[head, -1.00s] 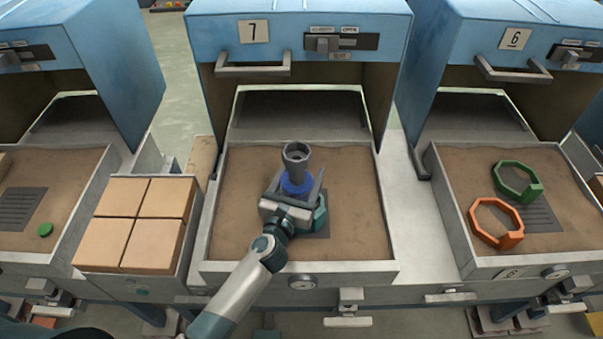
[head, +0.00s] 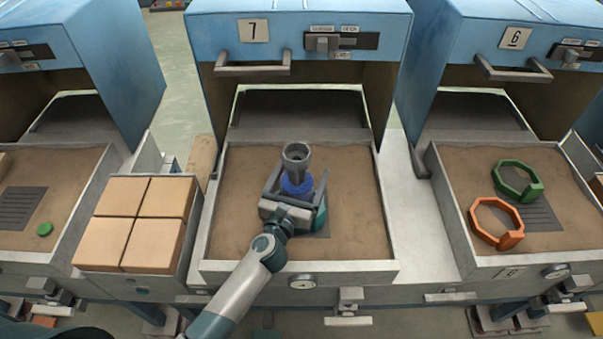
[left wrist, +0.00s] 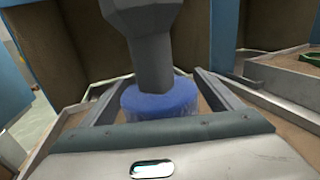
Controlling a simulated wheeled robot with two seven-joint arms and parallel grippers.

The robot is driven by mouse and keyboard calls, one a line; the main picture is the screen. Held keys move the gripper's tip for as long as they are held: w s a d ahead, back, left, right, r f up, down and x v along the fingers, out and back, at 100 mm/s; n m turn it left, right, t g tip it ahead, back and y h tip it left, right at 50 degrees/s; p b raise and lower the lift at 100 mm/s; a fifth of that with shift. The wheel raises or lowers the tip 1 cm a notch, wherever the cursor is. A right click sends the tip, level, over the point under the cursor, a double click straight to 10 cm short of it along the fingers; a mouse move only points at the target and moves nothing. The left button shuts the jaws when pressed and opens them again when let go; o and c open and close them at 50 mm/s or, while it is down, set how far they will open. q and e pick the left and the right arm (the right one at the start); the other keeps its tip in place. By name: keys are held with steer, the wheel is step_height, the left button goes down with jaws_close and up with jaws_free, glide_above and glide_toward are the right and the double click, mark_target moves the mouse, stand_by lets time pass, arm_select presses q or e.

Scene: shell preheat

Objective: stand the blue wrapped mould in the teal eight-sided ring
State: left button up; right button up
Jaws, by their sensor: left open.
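The mould (head: 297,160) stands upright in the sand tray of oven 7, with a grey cup-shaped top and a blue wrapped band (head: 296,186) low on it. The band also shows in the left wrist view (left wrist: 160,100). My left gripper (head: 298,182) is open, with one finger on each side of the blue band. A teal piece (head: 321,214), which looks like part of the eight-sided ring, shows just right of the gripper. The gripper hides the rest, so I cannot tell whether the mould's foot is inside the ring. My right gripper is not in view.
Sand tray 7 (head: 350,250) has bare sand around the mould. The tray at right holds a green ring (head: 533,191) and an orange ring (head: 510,240). A box of tan blocks (head: 152,245) stands at left. A green disc (head: 45,229) lies in the left tray.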

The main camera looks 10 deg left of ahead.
mark_target(297, 184)
arm_select(q)
steer(key=shift+r, duration=0.25)
steer(key=shift+s+f, duration=0.1)
steer(key=shift+s, duration=0.3)
steer(key=s, duration=0.3)
steer(key=shift+a, duration=0.2)
steer(key=s, duration=0.2)
steer(key=s+b, duration=0.1)
steer(key=s, duration=0.4)
steer(key=shift+a, duration=0.4)
steer(key=shift+s+b, duration=0.3)
steer(key=shift+s, duration=0.3)
steer(key=shift+a, duration=0.1)
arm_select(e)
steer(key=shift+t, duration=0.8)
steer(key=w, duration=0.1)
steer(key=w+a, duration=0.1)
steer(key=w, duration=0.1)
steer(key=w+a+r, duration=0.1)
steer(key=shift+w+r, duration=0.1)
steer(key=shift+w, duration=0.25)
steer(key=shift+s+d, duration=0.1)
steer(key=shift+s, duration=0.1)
